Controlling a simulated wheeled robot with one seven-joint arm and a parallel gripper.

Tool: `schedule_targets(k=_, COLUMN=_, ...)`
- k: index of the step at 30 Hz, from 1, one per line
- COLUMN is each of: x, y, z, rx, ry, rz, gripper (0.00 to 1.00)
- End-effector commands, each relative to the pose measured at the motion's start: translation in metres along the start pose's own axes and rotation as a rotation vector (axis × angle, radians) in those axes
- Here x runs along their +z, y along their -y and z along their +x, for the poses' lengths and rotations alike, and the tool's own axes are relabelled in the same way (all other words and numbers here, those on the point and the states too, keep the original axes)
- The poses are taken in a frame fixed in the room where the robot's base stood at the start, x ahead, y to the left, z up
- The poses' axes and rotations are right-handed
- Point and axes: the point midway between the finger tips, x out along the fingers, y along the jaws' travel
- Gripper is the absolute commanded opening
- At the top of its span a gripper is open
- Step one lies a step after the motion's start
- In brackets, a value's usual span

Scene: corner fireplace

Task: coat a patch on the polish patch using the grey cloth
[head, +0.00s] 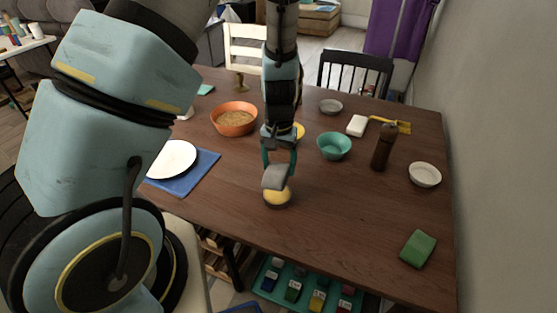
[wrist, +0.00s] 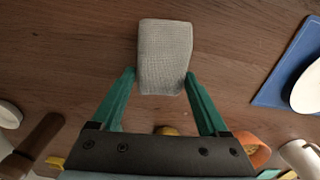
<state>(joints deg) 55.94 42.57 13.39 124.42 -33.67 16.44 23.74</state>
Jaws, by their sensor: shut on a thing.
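The grey cloth (head: 275,177) is a thick folded pad between the fingertips of my gripper (head: 279,168), over the front middle of the wooden table. In the wrist view the cloth (wrist: 165,50) sticks out past the green fingers of my gripper (wrist: 161,76), which are shut on its near end. In the head view a rounded yellow thing (head: 277,195) with a darker base shows directly below the cloth; I cannot tell whether they touch. In the wrist view the cloth hides it. I cannot make out a separate polish patch on the table.
A teal bowl (head: 334,146), a brown pepper mill (head: 382,148) and a white dish (head: 425,174) stand to the right. A green sponge (head: 418,248) lies front right. An orange bowl (head: 234,119) and a plate (head: 172,159) on a blue mat (head: 197,174) are left. Table right of the cloth is bare.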

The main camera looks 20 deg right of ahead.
Motion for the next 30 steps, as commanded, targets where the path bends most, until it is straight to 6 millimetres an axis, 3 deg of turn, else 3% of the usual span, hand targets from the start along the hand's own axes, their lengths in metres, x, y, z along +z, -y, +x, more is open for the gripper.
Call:
schedule_targets(k=15, x=0.0, y=0.0, z=0.051, rx=0.0, ry=0.0, rz=-0.001, gripper=0.33)
schedule_targets(k=30, x=0.0, y=0.0, z=0.055, rx=0.0, ry=0.0, rz=-0.001, gripper=0.33)
